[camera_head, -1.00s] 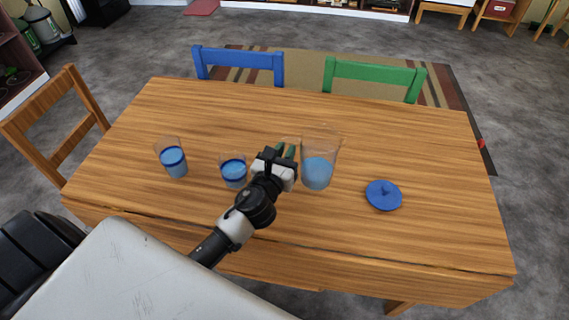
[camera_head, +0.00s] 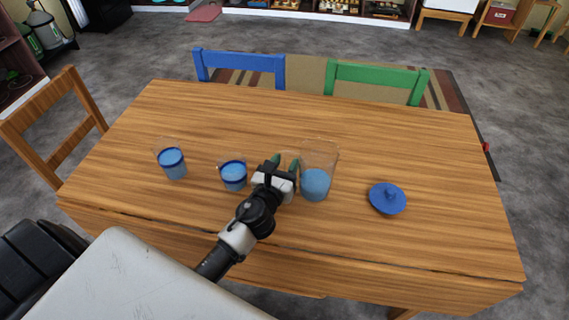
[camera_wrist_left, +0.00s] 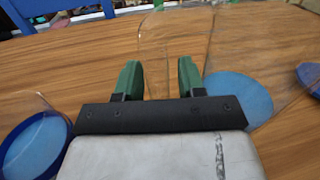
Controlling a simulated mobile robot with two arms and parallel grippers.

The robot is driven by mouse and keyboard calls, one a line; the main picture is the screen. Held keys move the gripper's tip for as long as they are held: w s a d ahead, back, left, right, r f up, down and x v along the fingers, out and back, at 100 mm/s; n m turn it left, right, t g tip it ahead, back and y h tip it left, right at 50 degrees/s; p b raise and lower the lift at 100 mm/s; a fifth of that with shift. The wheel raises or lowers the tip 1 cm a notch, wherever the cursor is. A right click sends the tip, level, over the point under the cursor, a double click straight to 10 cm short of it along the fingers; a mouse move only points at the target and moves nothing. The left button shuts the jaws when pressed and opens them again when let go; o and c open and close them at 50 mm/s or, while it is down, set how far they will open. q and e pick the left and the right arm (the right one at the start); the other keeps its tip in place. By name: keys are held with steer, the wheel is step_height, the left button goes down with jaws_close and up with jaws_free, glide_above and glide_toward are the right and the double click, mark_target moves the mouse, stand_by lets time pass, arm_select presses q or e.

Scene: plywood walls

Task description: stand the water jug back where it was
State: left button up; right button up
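The water jug (camera_head: 317,183) is clear, with blue water in its lower part, and appears to stand upright on the table. My left gripper (camera_head: 284,163) is just left of it at its handle side. In the left wrist view its green-padded fingers (camera_wrist_left: 159,78) are spread apart. A clear outline, apparently the handle, shows between and behind them; whether they touch it I cannot tell. The jug's water (camera_wrist_left: 236,97) shows right of the fingers. My right gripper is not in view.
Two glasses of blue water, a near one (camera_head: 233,176) and a farther-left one (camera_head: 172,163), stand left of my gripper. A blue lid (camera_head: 387,199) lies right of the jug. The wooden table (camera_head: 400,140) is clear behind. Blue (camera_head: 240,62) and green (camera_head: 375,76) chairs stand beyond.

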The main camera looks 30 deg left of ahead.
arm_select(q)
steer(key=shift+r, duration=0.15)
steer(key=s, duration=0.3)
steer(key=s+b, duration=0.1)
steer(key=s, duration=0.3)
steer(key=s+d, duration=0.1)
steer(key=s, duration=0.3)
steer(key=shift+b, duration=0.3)
steer(key=shift+s, duration=0.55)
